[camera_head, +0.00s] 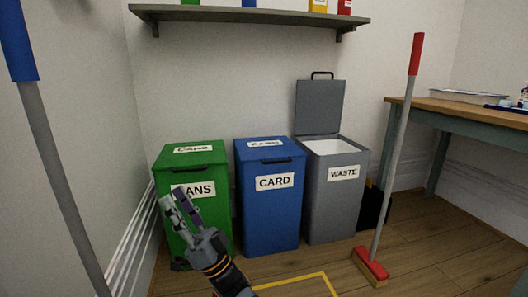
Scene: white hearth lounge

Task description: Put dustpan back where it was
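No dustpan pan can be made out in this view. A long grey pole with a blue top (55,150) runs down the left edge, close to the camera. Its lower end is out of the frame, so I cannot tell what it belongs to. My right gripper (178,197) reaches up from the bottom centre, in front of the green bin. Its two fingers look apart, with nothing seen between them. My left gripper is not in view. A yellow outline (322,276) is marked on the floor at the bottom, partly cut off by the frame.
A green bin (195,158), a blue CARD bin (270,215) and a grey WASTE bin (334,205) with its lid raised stand along the wall. A red broom (395,150) stands upright at right. A dark object (375,207) sits beside the grey bin. A table (460,108) is at right.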

